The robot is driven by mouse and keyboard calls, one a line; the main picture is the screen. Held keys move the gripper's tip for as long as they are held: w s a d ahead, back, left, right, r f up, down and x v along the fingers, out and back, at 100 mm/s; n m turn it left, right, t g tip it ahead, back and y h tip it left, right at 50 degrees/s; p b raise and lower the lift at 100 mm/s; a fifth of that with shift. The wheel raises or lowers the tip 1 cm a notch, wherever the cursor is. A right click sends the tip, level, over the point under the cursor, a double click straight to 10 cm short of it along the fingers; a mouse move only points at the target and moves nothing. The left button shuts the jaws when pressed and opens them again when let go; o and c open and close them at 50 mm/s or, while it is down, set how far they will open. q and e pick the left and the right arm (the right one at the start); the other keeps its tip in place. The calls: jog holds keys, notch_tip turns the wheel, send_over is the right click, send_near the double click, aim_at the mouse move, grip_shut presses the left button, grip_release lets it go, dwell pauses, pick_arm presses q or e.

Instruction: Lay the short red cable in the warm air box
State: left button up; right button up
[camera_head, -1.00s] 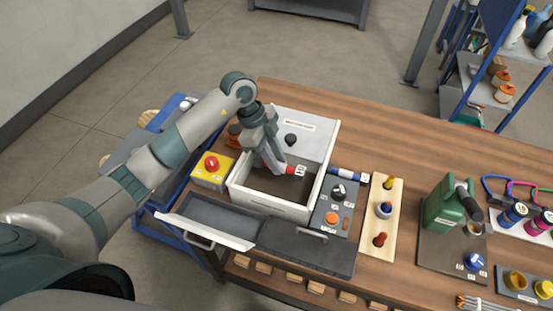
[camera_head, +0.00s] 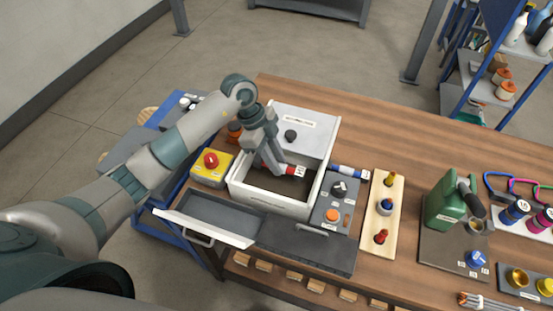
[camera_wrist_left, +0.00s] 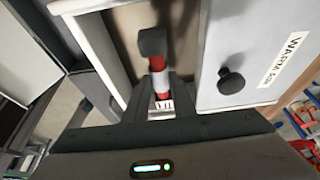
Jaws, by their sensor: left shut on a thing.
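The white warm air box (camera_head: 262,205) stands open on the bench, with a dark inside. My left gripper (camera_head: 276,168) reaches down into its opening. It is shut on the short red cable (camera_head: 289,170), which has a white label at its right end. In the left wrist view the red cable (camera_wrist_left: 158,66) shows a white band and a dark end cap, held between the fingers of the left gripper (camera_wrist_left: 160,95). The box lid or top panel with a dark knob (camera_wrist_left: 230,81) is beside it, lettered "WARM AIR". I cannot tell whether the cable touches the box floor. My right gripper is not in view.
A blue cable (camera_head: 347,172) lies right of the box. A control panel (camera_head: 328,214), a yellow emergency-stop box (camera_head: 212,168) and a wooden strip with knobs (camera_head: 382,220) stand close around.

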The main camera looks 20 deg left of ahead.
pick_arm(q)
jog(key=shift+f+b, duration=1.4)
jog(key=shift+f, duration=1.5)
jog(key=o, duration=1)
jog(key=shift+o, duration=0.2)
jog(key=shift+a+r, duration=0.1)
jog(key=b+v, duration=0.4)
jog(key=v, duration=1.1)
jog(key=shift+a+r, duration=0.2)
jog(key=shift+r, duration=0.1)
jog(key=shift+v, duration=0.8)
jog(key=shift+s+f, duration=0.1)
